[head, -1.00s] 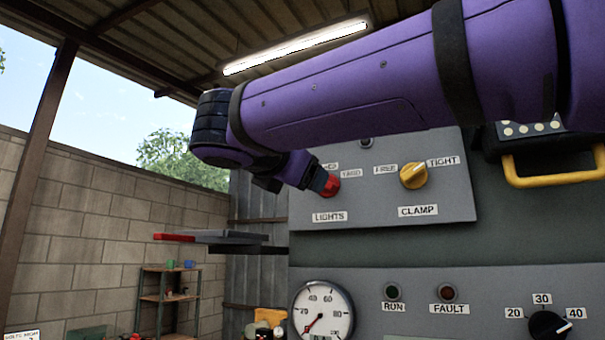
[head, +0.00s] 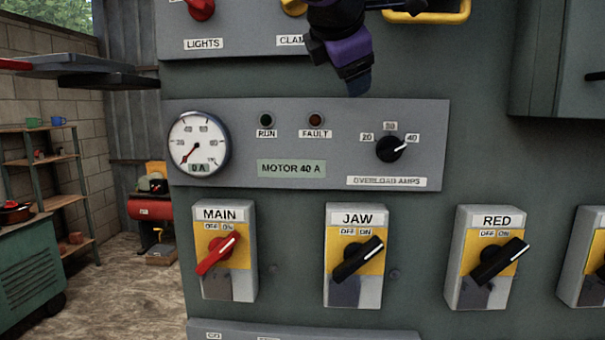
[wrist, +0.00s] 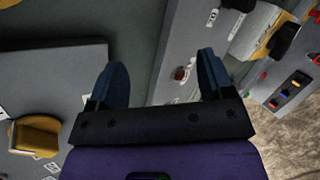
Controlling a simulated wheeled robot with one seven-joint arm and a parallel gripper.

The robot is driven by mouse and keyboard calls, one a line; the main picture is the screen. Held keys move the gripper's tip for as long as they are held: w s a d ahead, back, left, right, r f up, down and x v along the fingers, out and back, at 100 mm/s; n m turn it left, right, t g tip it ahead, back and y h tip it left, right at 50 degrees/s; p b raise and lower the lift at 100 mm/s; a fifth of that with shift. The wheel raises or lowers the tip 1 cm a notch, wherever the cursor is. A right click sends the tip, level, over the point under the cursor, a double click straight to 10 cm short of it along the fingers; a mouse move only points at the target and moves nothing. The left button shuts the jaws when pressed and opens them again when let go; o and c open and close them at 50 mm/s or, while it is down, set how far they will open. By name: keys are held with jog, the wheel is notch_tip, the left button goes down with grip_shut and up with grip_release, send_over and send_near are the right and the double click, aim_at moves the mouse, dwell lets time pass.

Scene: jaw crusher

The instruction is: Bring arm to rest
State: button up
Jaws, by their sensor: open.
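My gripper (head: 357,85) hangs at the top middle of the head view, in front of the grey control cabinet (head: 470,170). The rest of my arm is mostly out of the head view.
The panel carries a gauge (head: 198,145) and an overload amps knob (head: 391,149). Below are the MAIN switch (head: 218,255), JAW switch (head: 357,262) and RED switch (head: 497,258). A yellow handle (head: 428,14) sits above. Open floor (head: 130,300) lies at the left.

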jog(key=s+d+f+m+g, duration=0.2)
jog(key=s+d+f+m, duration=0.25)
jog(key=d, duration=0.35)
jog(key=s+d+f+m+g, duration=0.2)
jog(key=s+d+f+m, duration=0.15)
jog(key=d+f, duration=0.35)
jog(key=s+d+f+m+g+y, duration=0.1)
jog(key=s+d+f+m+y, duration=0.1)
jog(key=s+d+f+m, duration=0.2)
jog(key=s+d+f+m+g+y, duration=0.1)
jog(key=s+d+f+m, duration=0.3)
jog(key=s+f+m, duration=0.4)
notch_tip(320, 180, down, 2)
jog(key=shift+s+d+f+y, duration=0.1)
jog(key=shift+s+d+y, duration=0.3)
jog(key=shift+s, duration=0.2)
